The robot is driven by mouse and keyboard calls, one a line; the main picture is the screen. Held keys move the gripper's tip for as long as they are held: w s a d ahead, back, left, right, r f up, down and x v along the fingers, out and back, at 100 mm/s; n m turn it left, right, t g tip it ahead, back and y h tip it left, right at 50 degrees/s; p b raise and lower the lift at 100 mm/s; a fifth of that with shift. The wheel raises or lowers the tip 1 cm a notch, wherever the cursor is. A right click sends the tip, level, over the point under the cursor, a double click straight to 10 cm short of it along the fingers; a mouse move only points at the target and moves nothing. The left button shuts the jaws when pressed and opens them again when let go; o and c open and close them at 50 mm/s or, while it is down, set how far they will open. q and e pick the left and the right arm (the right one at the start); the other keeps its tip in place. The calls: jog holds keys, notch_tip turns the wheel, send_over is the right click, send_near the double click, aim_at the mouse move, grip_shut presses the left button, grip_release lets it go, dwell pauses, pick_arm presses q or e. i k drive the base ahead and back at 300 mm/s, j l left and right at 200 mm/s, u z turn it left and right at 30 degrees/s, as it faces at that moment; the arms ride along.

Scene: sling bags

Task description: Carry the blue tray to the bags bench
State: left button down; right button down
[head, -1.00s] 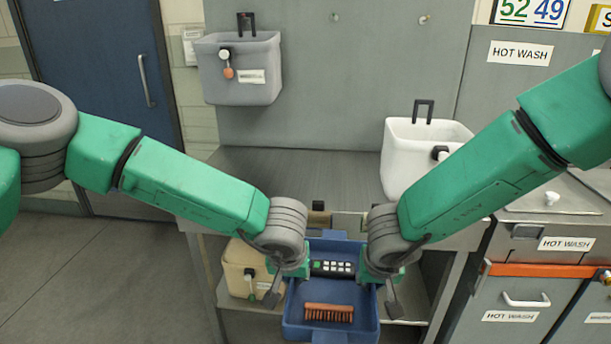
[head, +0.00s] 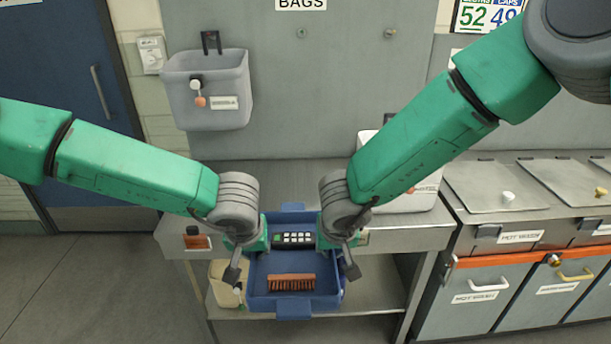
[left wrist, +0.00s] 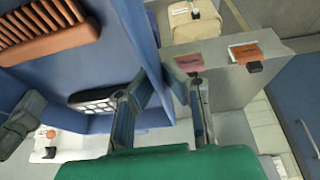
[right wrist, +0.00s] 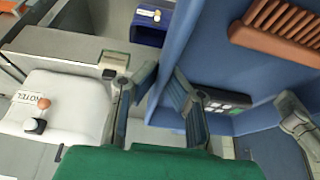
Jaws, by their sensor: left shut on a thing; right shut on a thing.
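The blue tray (head: 295,305) is held level between my two grippers in front of the bags bench (head: 290,178), a grey steel bench under the BAGS sign (head: 301,4). Its far end overlaps the bench's front edge in the head view; I cannot tell whether they touch. A brown brush (head: 291,283) and a black keypad box (head: 293,239) lie in the tray. My left gripper (head: 240,262) is shut on the tray's left wall, which also shows in the left wrist view (left wrist: 145,50). My right gripper (head: 345,258) is shut on its right wall.
A white bin (head: 410,200) stands on the bench's right side, partly behind my right arm. A grey bin (head: 208,90) hangs on the back panel. A cream bin (head: 222,288) is on the lower shelf. Hot wash cabinets (head: 475,300) stand at the right. The bench top's middle looks clear.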

aim_at(295, 195)
jog(key=i, duration=1.35)
